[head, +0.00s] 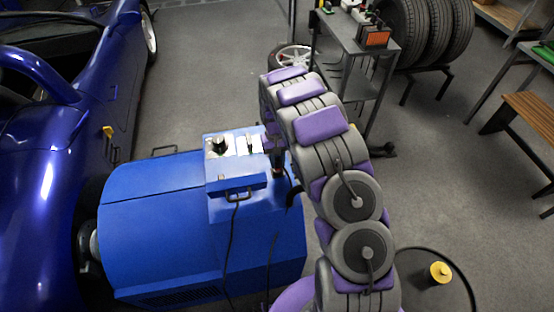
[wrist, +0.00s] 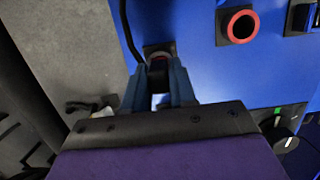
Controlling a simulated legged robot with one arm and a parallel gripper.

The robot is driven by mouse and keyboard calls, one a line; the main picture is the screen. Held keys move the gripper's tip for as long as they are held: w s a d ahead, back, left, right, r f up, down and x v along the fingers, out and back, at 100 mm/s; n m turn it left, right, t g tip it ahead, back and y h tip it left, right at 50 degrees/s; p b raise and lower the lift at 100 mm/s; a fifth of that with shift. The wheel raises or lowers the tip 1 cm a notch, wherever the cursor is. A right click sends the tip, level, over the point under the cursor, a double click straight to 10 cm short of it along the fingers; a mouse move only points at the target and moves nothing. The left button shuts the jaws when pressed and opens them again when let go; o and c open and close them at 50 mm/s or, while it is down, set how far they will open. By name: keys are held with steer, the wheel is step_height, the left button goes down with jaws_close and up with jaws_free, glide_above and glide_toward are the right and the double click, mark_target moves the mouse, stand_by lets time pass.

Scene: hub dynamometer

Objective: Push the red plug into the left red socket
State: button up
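My gripper (wrist: 161,77) points at the blue panel in the wrist view. Its two fingers stand on either side of a small dark body with a dull red part, which I take to be the red plug (wrist: 158,66). A dark square mount is right at its far end, and the fingers hide most of it. I cannot tell how deep the plug sits. A second socket with a bright red ring (wrist: 240,25) is open and empty, up and to the right. In the head view my gripper (head: 278,172) is at the right side of the blue control box, its fingertips mostly hidden.
The control box (head: 237,184) has a knob, which also shows in the wrist view (wrist: 286,140), and stands on the blue dynamometer (head: 155,230). Black cables hang in front. A blue car (head: 60,170) is at left. A grey cart (head: 355,60) stands behind my arm.

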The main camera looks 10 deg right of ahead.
jaws_close()
steer(key=shift+r, duration=0.15)
steer(key=shift+r+p, duration=0.8)
steer(key=shift+r, duration=1.15)
